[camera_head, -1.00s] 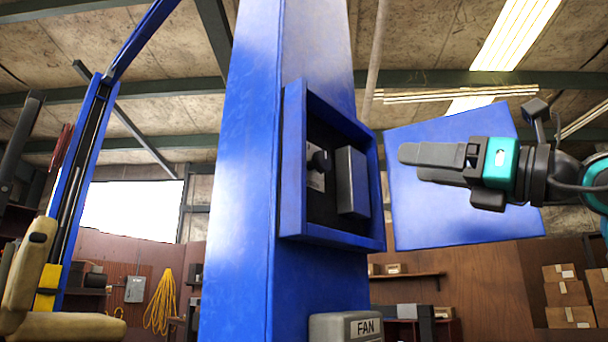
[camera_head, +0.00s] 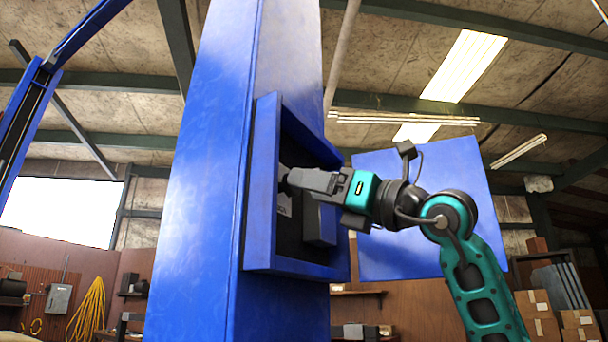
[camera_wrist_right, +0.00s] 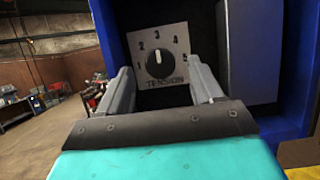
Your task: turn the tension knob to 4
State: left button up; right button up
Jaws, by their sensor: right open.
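The black tension knob (camera_wrist_right: 160,64) sits on a grey dial plate (camera_wrist_right: 178,34) marked 1 to 5 above the word TENSION. Its white mark points up, at about the 3. In the head view my right gripper (camera_head: 287,181) reaches into the blue-framed box (camera_head: 262,190) on the blue post and hides most of the knob. In the right wrist view the open right gripper (camera_wrist_right: 162,76) has one finger to each side of the knob, with a gap on both sides. My left gripper is not in view.
A grey block (camera_head: 319,222) stands beside the dial inside the box, close to my right gripper; it also shows in the wrist view (camera_wrist_right: 248,50). The box's raised rim surrounds both. An open blue door panel (camera_head: 425,215) is behind my right arm.

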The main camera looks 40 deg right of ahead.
aim_at(287, 186)
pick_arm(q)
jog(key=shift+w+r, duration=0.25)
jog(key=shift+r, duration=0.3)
pick_arm(e)
jog(key=x, duration=0.2)
jog(key=shift+w+r, duration=0.1)
jog(key=shift+w, duration=0.15)
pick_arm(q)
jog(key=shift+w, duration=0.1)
pick_arm(e)
jog(key=shift+c, duration=0.4)
jog(key=c, duration=0.9)
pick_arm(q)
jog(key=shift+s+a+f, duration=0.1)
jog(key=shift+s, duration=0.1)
pick_arm(e)
jog(key=shift+c, duration=0.2)
